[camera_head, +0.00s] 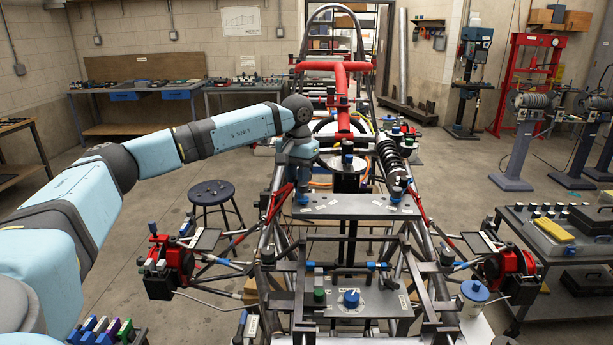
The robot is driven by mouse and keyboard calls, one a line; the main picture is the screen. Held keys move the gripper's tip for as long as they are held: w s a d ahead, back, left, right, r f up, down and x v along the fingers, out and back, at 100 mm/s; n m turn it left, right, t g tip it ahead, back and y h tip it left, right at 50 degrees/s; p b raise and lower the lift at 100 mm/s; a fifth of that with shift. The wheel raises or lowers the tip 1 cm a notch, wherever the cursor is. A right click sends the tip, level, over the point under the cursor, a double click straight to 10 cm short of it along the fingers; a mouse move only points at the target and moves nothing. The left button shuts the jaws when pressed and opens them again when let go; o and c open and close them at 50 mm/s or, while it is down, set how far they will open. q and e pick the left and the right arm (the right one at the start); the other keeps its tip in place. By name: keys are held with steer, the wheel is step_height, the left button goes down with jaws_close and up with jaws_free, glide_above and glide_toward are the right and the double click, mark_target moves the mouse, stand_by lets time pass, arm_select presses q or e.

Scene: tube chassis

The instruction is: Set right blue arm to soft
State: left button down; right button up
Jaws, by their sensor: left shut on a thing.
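My left arm comes in from the left, and its wrist points down over the left part of the chassis. My left gripper (301,190) is at the left end of the grey cross plate (350,207). It is shut on a small blue part (302,200), mostly hidden by the gripper. Another blue part (396,197) shows at the plate's right end, near the black coil spring (390,158); its setting is too small to read. My right gripper is not in view.
The tube chassis (420,245) fills the middle, with red hub parts (180,262) on both sides. A dark stool (211,193) stands at left. A cart with trays (560,225) stands at right. Open floor lies between the chassis and the benches (140,90).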

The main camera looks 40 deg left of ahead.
arm_select(q)
steer(key=c, duration=1)
jaws_free()
steer(key=shift+o, duration=0.2)
step_height(320, 180, up, 14)
steer(key=shift+b, duration=0.4)
